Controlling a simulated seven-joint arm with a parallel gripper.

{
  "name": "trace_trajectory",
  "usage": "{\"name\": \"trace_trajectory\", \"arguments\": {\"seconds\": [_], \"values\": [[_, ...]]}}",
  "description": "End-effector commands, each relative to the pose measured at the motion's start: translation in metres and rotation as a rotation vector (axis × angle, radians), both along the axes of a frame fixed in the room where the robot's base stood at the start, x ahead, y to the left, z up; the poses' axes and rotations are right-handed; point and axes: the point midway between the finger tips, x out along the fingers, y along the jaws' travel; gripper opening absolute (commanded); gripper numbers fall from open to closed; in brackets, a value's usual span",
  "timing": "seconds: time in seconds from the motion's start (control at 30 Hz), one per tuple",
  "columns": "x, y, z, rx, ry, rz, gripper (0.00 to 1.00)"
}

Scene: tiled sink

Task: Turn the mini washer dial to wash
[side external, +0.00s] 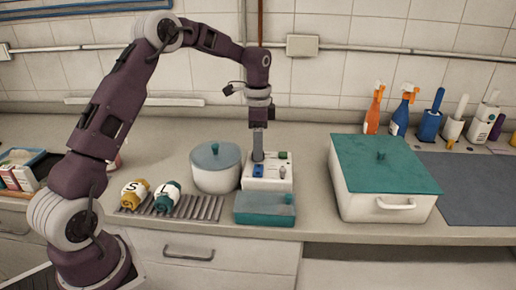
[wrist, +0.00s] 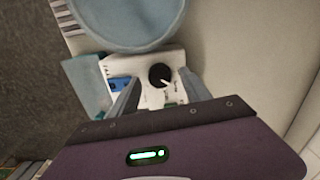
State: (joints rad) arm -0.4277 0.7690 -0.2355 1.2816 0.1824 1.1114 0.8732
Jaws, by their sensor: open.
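The white control panel (side external: 267,184), which looks like the mini washer's, sits on the counter beside a round white tub (side external: 216,180) with a grey-blue lid. In the wrist view the panel (wrist: 145,62) carries a black dial (wrist: 160,75) with a white pointer aimed toward the lower right. Small labels around it are too blurred to read. My gripper (side external: 258,157) points straight down over the panel. In the wrist view its open fingers (wrist: 160,80) stand on either side of the dial; contact cannot be told. A blue switch (wrist: 120,84) is left of the dial.
A teal-lidded box (side external: 264,208) stands in front of the panel. A large white bin with a teal lid (side external: 385,165) is to the right. Yellow and teal rolls (side external: 150,194) lie on a rack at left. Bottles (side external: 403,112) line the back right. A grey mat (side external: 475,185) is clear.

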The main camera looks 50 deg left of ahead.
Motion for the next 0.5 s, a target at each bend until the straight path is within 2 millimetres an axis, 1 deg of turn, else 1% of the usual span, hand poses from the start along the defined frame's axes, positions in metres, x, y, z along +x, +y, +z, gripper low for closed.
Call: {"name": "trace_trajectory", "arguments": {"seconds": [0.1, 0.23, 0.33, 0.5], "values": [[0.001, 0.0, 0.026, 0.003, -0.005, 0.0, 0.56], [0.001, 0.0, 0.049, 0.001, -0.003, 0.0, 0.56], [0.0, 0.0, 0.058, 0.001, -0.002, 0.0, 0.56], [0.0, 0.0, 0.06, 0.0, 0.0, -0.001, 0.56]]}}
